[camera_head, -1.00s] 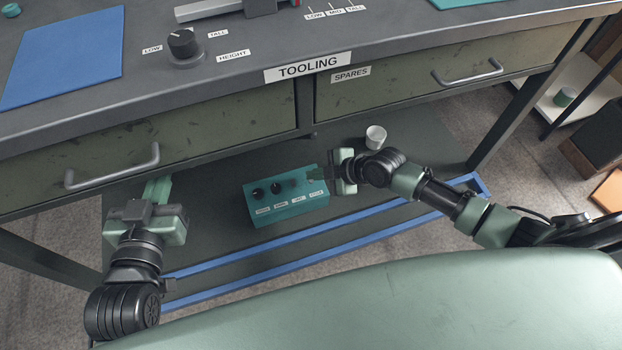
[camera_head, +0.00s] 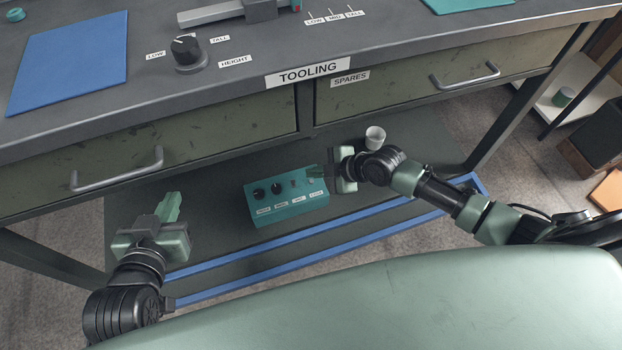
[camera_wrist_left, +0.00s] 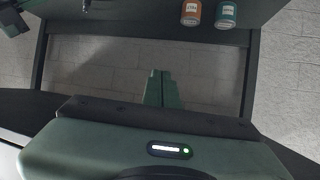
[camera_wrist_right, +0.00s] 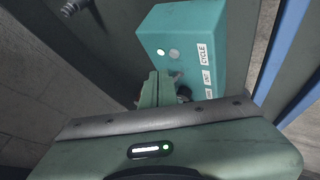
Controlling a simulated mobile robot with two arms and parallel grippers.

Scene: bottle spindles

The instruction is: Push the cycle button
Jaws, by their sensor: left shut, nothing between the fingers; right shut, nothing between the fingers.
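A teal control box (camera_head: 287,207) stands on the lower shelf, with a row of knobs and buttons and white labels. My right gripper (camera_head: 314,171) is shut and empty at the box's right end. Its fingers (camera_wrist_right: 158,74) are over or beside the controls and partly cover them; I cannot tell whether they touch. My left gripper (camera_head: 172,200) is shut and empty, left of and apart from the box.
The workbench (camera_head: 230,100) with drawers overhangs the lower shelf. A blue rail (camera_head: 340,222) runs along the shelf front. A pale cup (camera_head: 375,138) stands behind my right wrist. Orange (camera_wrist_left: 190,13) and teal (camera_wrist_left: 226,15) cans show in the left wrist view.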

